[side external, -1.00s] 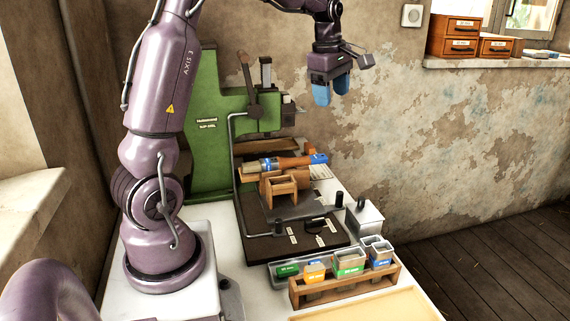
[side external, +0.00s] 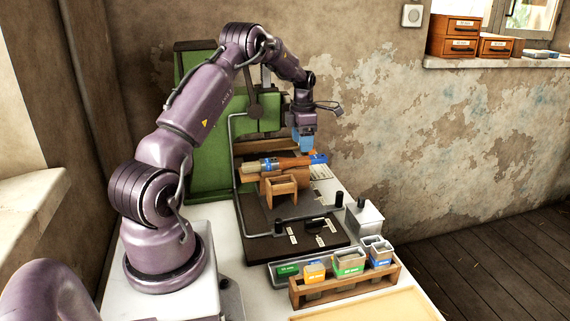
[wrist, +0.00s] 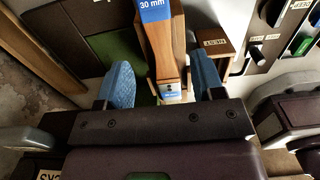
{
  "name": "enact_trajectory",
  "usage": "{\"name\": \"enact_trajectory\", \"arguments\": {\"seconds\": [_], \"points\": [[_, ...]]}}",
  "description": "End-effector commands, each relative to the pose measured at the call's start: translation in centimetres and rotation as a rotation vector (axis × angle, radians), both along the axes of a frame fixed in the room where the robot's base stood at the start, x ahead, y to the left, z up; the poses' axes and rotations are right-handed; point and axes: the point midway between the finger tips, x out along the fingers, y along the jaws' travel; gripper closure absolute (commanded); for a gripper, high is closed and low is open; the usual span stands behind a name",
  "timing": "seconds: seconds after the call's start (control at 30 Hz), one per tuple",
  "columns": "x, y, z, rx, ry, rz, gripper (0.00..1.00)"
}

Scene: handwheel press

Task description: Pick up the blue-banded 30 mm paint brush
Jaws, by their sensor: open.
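The 30 mm paint brush (side external: 291,162) lies roughly level across a wooden rest (side external: 283,187) in front of the green press. In the wrist view its blue "30 mm" band (wrist: 156,9) is at the top edge, and its wooden handle (wrist: 165,48) runs down toward me, with a small blue label near the handle's end. My gripper (side external: 303,150) is directly above the handle, pointing down. In the wrist view its two blue fingers (wrist: 162,80) are open, one on each side of the handle, with gaps visible. I cannot tell the exact height between fingertips and handle.
The green press (side external: 208,120) with its bent grey bar stands close behind and left. The space right of the brush, toward the wall, is clear.

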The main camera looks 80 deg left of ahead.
Motion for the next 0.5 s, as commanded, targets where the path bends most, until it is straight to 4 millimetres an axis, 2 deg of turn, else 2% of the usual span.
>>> {"name": "enact_trajectory", "arguments": {"seconds": [0.17, 0.4, 0.5], "points": [[0.0, 0.0, -1.4, -0.001, 0.001, 0.000, 0.38], [0.0, 0.0, -4.9, -0.002, 0.000, -0.002, 0.38], [0.0, 0.0, -5.5, 0.000, -0.001, -0.001, 0.38]]}}
